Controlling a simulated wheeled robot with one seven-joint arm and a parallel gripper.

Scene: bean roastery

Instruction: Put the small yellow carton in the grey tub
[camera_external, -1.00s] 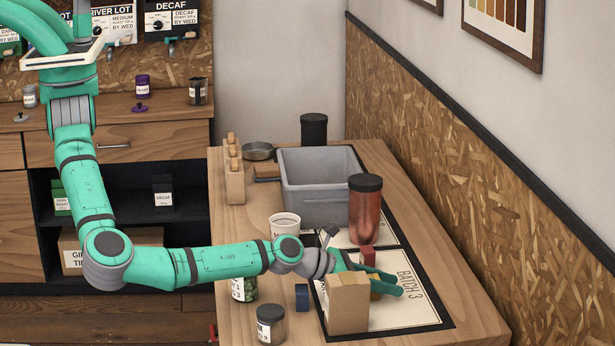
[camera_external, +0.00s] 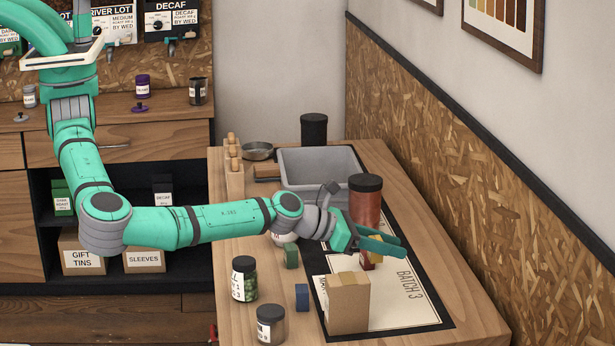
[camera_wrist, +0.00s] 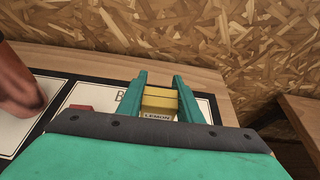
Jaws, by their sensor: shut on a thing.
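My gripper (camera_external: 382,246) is shut on the small yellow carton (camera_wrist: 158,102), whose label reads LEMON in the wrist view. The carton sits between the two green fingers (camera_wrist: 160,80). In the external view it is mostly hidden by the fingers, and the gripper is raised above the batch mat. The grey tub (camera_external: 308,190) stands farther back on the table, to the left of the gripper. Its near side is partly covered by my arm.
A copper canister (camera_external: 365,203) with a black lid stands between gripper and tub. A red block (camera_external: 367,263) and a cardboard box (camera_external: 348,305) are on the mat (camera_external: 405,305). Jars, a green block (camera_external: 292,256) and a blue block (camera_external: 302,297) stand along the left.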

